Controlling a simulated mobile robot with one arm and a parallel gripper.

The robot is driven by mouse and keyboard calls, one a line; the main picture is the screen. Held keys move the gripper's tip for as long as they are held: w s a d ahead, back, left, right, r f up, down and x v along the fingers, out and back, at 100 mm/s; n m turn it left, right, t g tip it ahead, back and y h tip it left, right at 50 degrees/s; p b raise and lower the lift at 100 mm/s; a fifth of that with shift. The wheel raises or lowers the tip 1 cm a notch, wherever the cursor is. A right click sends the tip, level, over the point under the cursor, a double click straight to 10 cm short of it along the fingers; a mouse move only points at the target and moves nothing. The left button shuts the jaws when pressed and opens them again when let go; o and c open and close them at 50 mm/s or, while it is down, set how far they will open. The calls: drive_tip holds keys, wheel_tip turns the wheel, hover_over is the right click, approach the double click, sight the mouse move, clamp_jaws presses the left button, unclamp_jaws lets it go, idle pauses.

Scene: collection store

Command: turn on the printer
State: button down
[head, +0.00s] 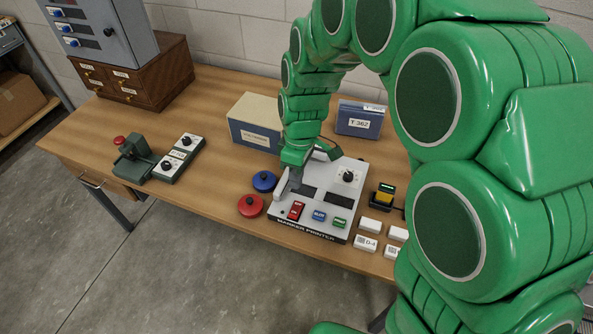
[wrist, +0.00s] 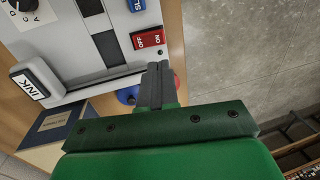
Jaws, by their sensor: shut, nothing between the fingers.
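The marker printer (head: 318,228) is a white sloped box on the table, with its name on the front edge. Its red OFF/ON rocker switch (head: 296,210) is at the front left of its top; it also shows in the wrist view (wrist: 148,38). I cannot tell which side of the rocker is pressed. My gripper (head: 295,184) points down over the printer's left part, behind the switch. In the wrist view my gripper (wrist: 158,68) is shut and empty, its tips just below the switch in the picture; contact cannot be told.
A yellow-button device (head: 384,195) and white labelled blocks (head: 366,243) lie right.

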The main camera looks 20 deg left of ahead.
sight(293, 212)
drive_tip(key=f, duration=0.3)
drive_tip(key=s+f, duration=0.1)
drive_tip(key=f, duration=0.2)
drive_tip(key=s+f, duration=0.1)
drive_tip(key=f, duration=0.2)
drive_tip(key=shift+f, duration=0.3)
drive_tip(key=shift+s+f+t, duration=0.1)
drive_tip(key=shift+f+t, duration=0.1)
drive_tip(key=shift+t, duration=0.1)
drive_tip(key=shift+w, duration=0.25)
drive_tip(key=shift+w+r, duration=0.2)
drive_tip(key=shift+w, duration=0.4)
drive_tip(key=shift+r, duration=0.1)
wheel_tip(293, 212, up, 14)
drive_tip(key=s, duration=0.2)
drive_tip(key=shift+s+f, duration=0.2)
drive_tip(key=shift+s, duration=0.15)
drive_tip(key=shift+d, duration=0.1)
idle(0.6)
